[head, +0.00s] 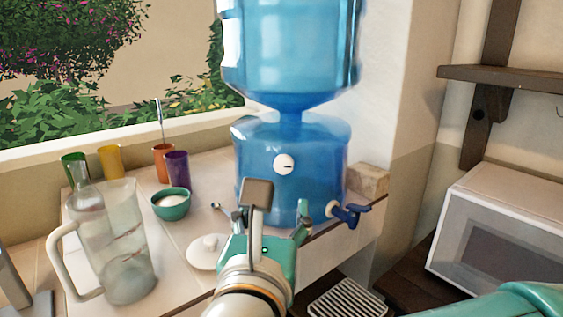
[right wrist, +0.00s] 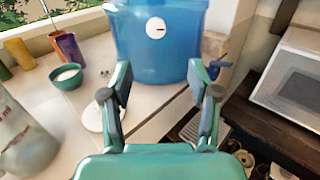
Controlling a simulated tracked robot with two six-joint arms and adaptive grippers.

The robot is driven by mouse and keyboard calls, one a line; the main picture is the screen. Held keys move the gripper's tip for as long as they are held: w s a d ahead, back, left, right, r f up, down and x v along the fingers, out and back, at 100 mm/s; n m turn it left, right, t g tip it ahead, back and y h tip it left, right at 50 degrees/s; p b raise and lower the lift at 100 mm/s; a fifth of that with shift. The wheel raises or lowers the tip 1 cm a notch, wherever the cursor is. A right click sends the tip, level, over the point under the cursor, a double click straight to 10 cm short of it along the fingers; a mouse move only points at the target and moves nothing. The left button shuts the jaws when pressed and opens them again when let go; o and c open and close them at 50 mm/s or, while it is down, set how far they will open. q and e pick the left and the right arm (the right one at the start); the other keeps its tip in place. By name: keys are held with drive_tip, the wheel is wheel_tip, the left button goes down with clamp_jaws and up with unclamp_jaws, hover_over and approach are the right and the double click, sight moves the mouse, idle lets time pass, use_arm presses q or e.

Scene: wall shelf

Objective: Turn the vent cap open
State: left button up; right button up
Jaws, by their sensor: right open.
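The vent cap (head: 284,164) is a small round white disc on the front of the blue water dispenser (head: 250,155). It carries a short dark mark that lies roughly level, right of its middle. The cap also shows in the right wrist view (right wrist: 155,28), near the top. My right gripper (head: 277,212) is open and empty, in front of the dispenser and below the cap. Its two fingers (right wrist: 160,78) point toward the dispenser in the right wrist view, apart from the cap. My left gripper is not in view.
A blue tap (head: 350,213) sticks out at the dispenser's lower right. A glass jug (head: 112,245), a green bowl (head: 171,204), several coloured cups and a white lid (head: 206,252) stand left. A white microwave (head: 500,235) stands right, below a dark shelf (head: 500,76).

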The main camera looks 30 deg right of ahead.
sight(283, 166)
drive_tip(key=p+x, duration=0.1)
drive_tip(key=x, duration=0.4)
drive_tip(key=p+x, duration=0.1)
drive_tip(key=x, duration=0.4)
drive_tip(key=p+x, duration=0.1)
drive_tip(key=x, duration=0.4)
drive_tip(key=shift+w+a, duration=0.25)
drive_tip(key=shift+a, duration=0.1)
drive_tip(key=c, duration=1)
drive_tip(key=shift+d, duration=0.45)
drive_tip(key=shift+c, duration=0.7)
drive_tip(key=shift+a+f, duration=0.1)
drive_tip(key=shift+a, duration=0.3)
drive_tip(key=shift+n, duration=0.3)
